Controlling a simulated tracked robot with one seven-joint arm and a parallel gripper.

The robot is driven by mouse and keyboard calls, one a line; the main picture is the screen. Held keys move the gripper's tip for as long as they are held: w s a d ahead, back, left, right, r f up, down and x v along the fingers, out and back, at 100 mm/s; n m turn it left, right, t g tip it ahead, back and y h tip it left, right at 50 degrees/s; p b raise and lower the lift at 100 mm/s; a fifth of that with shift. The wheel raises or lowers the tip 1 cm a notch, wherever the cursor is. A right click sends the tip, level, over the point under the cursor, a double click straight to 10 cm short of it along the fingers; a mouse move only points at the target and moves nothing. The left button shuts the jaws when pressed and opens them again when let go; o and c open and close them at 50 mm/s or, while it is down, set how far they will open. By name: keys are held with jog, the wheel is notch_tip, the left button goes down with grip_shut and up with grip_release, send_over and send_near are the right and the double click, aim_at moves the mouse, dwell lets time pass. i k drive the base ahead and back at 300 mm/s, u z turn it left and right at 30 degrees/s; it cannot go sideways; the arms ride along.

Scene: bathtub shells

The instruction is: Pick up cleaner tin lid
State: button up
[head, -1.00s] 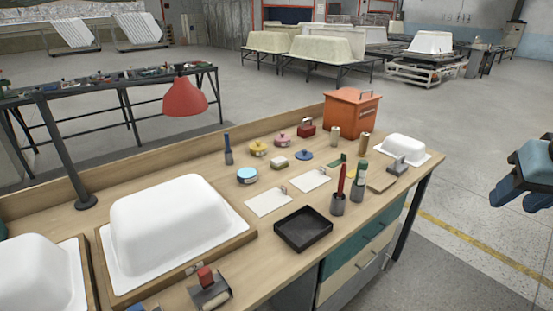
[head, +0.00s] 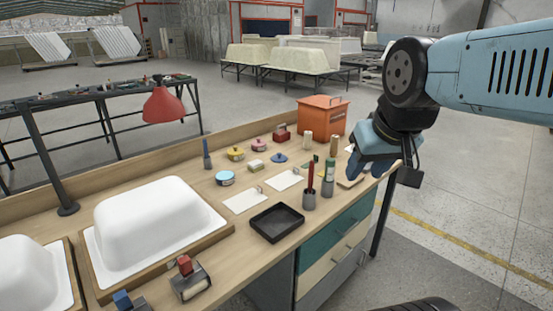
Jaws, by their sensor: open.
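A flat blue disc with a small knob (head: 279,158) lies on the workbench; it looks like a loose tin lid. Near it stand an open-looking pale tin (head: 256,165), a light blue tin (head: 225,178), a yellow tin (head: 235,153) and a pink tin (head: 258,145). No label is readable, so I cannot tell for sure which is the cleaner tin lid. My gripper (head: 364,176) is open, pointing down over the right end of the bench, well right of the blue disc. I see nothing between its fingers.
The orange box (head: 321,117) stands at the back of the bench, left of my gripper. Cups with upright tools (head: 309,200) stand between gripper and tins. A black tray (head: 276,223), white cards (head: 244,200) and a large white tub shell (head: 155,225) take up the front and left.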

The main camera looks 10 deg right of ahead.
aim_at(279, 158)
jog(key=u, duration=0.1)
jog(key=i, duration=1)
jog(key=z, duration=0.1)
